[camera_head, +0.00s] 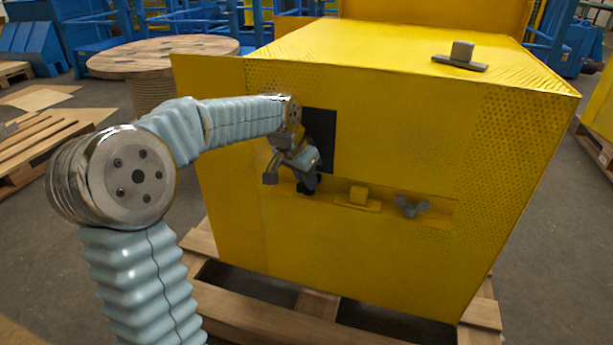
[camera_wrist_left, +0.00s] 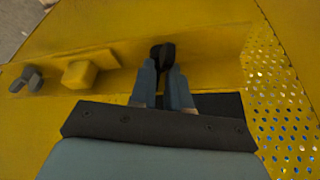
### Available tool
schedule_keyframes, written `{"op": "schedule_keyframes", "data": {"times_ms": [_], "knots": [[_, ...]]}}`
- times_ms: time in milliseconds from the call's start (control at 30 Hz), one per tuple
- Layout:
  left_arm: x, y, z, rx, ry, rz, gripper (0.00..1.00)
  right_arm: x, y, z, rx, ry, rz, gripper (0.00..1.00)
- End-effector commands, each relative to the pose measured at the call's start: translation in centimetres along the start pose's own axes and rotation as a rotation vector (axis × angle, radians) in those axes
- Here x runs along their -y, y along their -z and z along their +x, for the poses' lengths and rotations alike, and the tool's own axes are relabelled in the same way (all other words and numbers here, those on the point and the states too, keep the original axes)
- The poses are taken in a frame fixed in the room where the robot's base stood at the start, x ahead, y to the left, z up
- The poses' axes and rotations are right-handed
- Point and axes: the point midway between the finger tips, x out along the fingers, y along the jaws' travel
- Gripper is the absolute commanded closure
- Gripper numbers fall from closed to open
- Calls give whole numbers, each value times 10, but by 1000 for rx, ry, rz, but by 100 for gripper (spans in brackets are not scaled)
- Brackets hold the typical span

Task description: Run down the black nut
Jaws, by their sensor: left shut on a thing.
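The black nut (camera_wrist_left: 163,54) is between the fingertips of my left gripper (camera_wrist_left: 161,67) in the left wrist view. The gripper is shut on it, at the recessed ledge on the front of a yellow box. In the head view the nut (camera_head: 308,188) is a small dark shape below my left gripper (camera_head: 306,175), partly covered by the fingers. I cannot tell how far the nut is threaded, and whatever it sits on is hidden. My right gripper is in neither view.
Right of the nut in the head view, a yellow block (camera_head: 358,195) and a grey wing nut (camera_head: 411,206) sit along the recess. A dark square panel (camera_head: 321,138) is just above. A grey block-topped plate (camera_head: 461,55) lies on the yellow box (camera_head: 400,120). A wooden pallet (camera_head: 315,305) is underneath.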

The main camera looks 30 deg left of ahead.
Motion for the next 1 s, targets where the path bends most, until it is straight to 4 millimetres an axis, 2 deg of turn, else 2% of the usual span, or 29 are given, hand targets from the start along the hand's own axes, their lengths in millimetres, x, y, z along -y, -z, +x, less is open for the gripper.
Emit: {"op": "schedule_keyframes", "data": {"times_ms": [300, 333, 400, 733, 867, 1000], "knots": [[0, 0, -1, -1, 0, 1, 100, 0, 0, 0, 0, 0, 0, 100], [0, 0, -1, -1, 0, 1, 82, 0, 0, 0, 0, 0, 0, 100], [0, 0, -1, -1, 0, 1, 73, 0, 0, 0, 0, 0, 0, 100], [0, 1, -4, -2, 1, 0, 73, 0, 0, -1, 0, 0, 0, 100], [1, 1, -22, -5, 2, 0, 73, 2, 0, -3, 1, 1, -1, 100], [1, 2, -56, -6, 2, 0, 73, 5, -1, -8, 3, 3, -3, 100]]}}
